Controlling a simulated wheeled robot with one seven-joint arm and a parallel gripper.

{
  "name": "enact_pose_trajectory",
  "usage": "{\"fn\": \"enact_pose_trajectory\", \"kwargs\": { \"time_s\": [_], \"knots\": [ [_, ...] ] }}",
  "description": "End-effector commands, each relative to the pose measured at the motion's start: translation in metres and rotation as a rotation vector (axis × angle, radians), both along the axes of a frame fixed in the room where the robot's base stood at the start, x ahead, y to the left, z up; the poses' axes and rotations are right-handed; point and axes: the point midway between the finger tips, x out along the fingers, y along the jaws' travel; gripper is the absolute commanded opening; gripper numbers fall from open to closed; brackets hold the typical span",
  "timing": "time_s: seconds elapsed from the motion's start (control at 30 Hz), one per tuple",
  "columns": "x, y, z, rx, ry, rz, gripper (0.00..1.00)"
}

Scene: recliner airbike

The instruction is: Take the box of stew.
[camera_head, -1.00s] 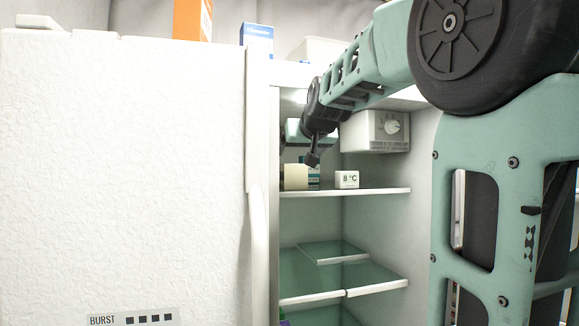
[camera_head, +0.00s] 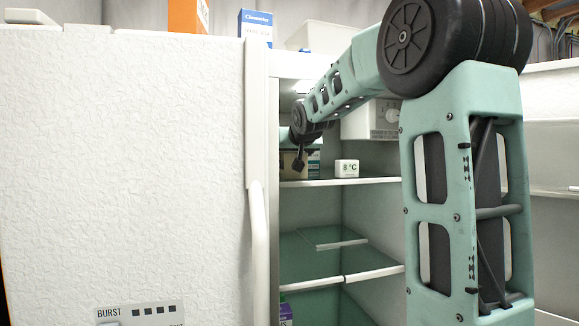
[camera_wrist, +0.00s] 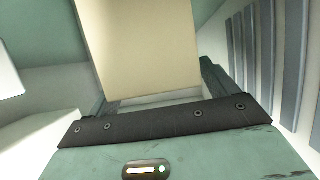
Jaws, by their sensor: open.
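A plain cream box (camera_wrist: 140,45) fills the upper middle of the wrist view. It stands between the fingers of my gripper (camera_wrist: 155,92), which is open around its near end. No label shows on this face, so I cannot read whether it says stew. In the head view the cream box (camera_head: 288,166) is on the top fridge shelf at the left, partly hidden by my wrist. My gripper's fingers are mostly hidden there. A teal-and-white box (camera_head: 314,164) shows just to its right.
A white 8 °C thermometer block (camera_head: 346,168) stands on the top shelf (camera_head: 370,181), right of the boxes. The fridge door (camera_head: 130,170) is open at the left. A control housing (camera_head: 372,122) hangs above. Glass shelves (camera_head: 335,255) lie below.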

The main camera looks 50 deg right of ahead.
Motion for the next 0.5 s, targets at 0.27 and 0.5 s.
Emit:
{"fn": "enact_pose_trajectory", "kwargs": {
  "time_s": [0.27,0.5],
  "knots": [
    [0.0009,-0.0007,0.0001,0.0,-0.001,0.0,0.85],
    [0.0008,-0.0005,0.0002,-0.001,-0.001,0.0,0.22]
  ]
}}
